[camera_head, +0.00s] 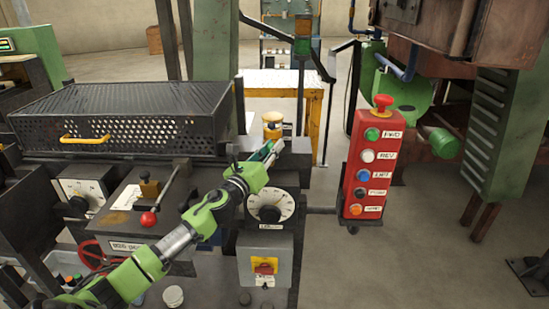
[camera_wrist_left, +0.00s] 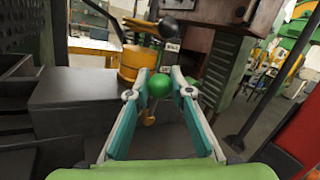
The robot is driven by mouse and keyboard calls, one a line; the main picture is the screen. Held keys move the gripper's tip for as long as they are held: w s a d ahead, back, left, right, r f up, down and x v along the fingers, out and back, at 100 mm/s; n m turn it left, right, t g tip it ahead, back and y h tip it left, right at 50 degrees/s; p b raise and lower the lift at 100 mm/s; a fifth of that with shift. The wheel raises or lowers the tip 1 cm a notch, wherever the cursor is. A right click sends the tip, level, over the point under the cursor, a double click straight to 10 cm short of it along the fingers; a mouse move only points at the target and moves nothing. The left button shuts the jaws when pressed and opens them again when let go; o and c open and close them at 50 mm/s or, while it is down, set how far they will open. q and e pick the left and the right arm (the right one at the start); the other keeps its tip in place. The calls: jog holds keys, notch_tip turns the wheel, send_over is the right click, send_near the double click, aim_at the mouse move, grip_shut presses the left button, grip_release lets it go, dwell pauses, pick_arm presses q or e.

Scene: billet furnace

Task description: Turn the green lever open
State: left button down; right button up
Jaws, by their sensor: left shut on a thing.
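The green lever's round green knob (camera_wrist_left: 159,86) shows in the left wrist view, between the fingertips of my left gripper (camera_wrist_left: 160,84). The fingers are closed in on the knob, one on each side. A small brass-coloured part (camera_wrist_left: 149,117) shows just below the knob. In the head view my left gripper (camera_head: 272,150) is at the machine's right end, above the dial box (camera_head: 283,196). There I cannot make out the green knob, which is hidden by the fingers or too small. The right gripper is in neither view.
A yellow cylindrical fitting (camera_wrist_left: 135,64) with a black-knobbed handle (camera_wrist_left: 168,27) stands just beyond the fingers. A red push-button panel (camera_head: 367,172) stands to the right. A black mesh cover (camera_head: 125,115) and a red-knobbed lever (camera_head: 148,218) are to the left.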

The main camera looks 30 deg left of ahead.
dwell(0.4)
pick_arm(q)
jog(key=c, duration=2)
grip_release()
jog(key=shift+s, duration=0.1)
jog(key=shift+c, duration=0.2)
jog(key=s+f, duration=0.1)
jog(key=s, duration=1)
jog(key=shift+s+d+f, duration=0.35)
jog(key=shift+s+d, duration=0.05)
jog(key=shift+d, duration=0.05)
